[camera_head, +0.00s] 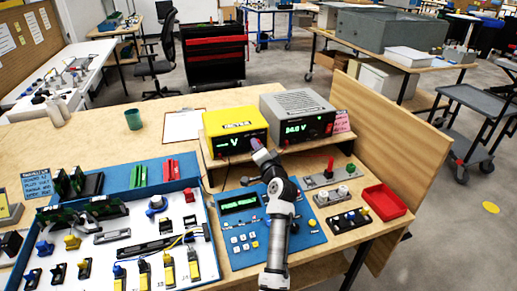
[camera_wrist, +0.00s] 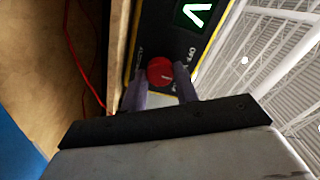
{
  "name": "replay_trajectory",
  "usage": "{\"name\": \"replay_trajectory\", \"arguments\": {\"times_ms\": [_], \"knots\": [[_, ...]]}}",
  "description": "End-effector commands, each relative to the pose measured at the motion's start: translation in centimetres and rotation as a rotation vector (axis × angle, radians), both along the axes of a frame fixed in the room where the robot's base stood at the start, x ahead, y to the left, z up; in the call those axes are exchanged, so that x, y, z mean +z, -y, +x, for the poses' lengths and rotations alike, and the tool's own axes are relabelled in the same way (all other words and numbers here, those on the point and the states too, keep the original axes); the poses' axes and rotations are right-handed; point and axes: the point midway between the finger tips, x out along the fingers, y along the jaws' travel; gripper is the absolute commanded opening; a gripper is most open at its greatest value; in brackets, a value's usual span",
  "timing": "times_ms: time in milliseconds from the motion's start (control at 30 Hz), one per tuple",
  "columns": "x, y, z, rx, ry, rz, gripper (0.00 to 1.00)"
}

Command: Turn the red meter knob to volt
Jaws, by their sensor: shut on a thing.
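The yellow-topped meter (camera_head: 236,123) stands on a small wooden shelf at the back of the bench. Its black front shows a green display reading "V". In the wrist view, the red meter knob (camera_wrist: 160,71) sits on the black front panel (camera_wrist: 158,42) below the lit display (camera_wrist: 193,12). A pale pointer line shows on the knob. My gripper (camera_wrist: 162,77) has its two purple-grey fingers on either side of the knob and is shut on it. In the head view, my gripper (camera_head: 259,147) reaches the meter's lower right front and hides the knob there.
A grey power supply (camera_head: 297,115) reading about 34.0 V stands right beside the meter. A blue panel with a keypad (camera_head: 240,220), a switch block (camera_head: 333,197) and a red tray (camera_head: 384,202) lie in front. A red cable (camera_wrist: 88,50) hangs beside the meter.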

Motion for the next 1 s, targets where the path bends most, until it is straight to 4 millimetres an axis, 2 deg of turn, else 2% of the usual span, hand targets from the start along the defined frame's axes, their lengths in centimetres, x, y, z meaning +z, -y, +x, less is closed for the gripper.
{"name": "replay_trajectory", "arguments": {"times_ms": [100, 133, 300, 667, 867, 1000], "knots": [[0.1, 0.1, 0.0, -0.001, 0.002, 0.000, 0.07], [0.1, 0.1, 0.0, -0.002, 0.003, 0.000, 0.31], [0.1, 0.0, 0.0, -0.001, 0.002, -0.001, 0.51], [-0.1, 0.2, -0.4, -0.001, 0.002, -0.001, 0.51], [-0.3, 1.1, -3.2, -0.002, 0.001, -0.002, 0.51], [-0.3, 2.2, -6.3, -0.003, 0.003, -0.002, 0.51]]}}
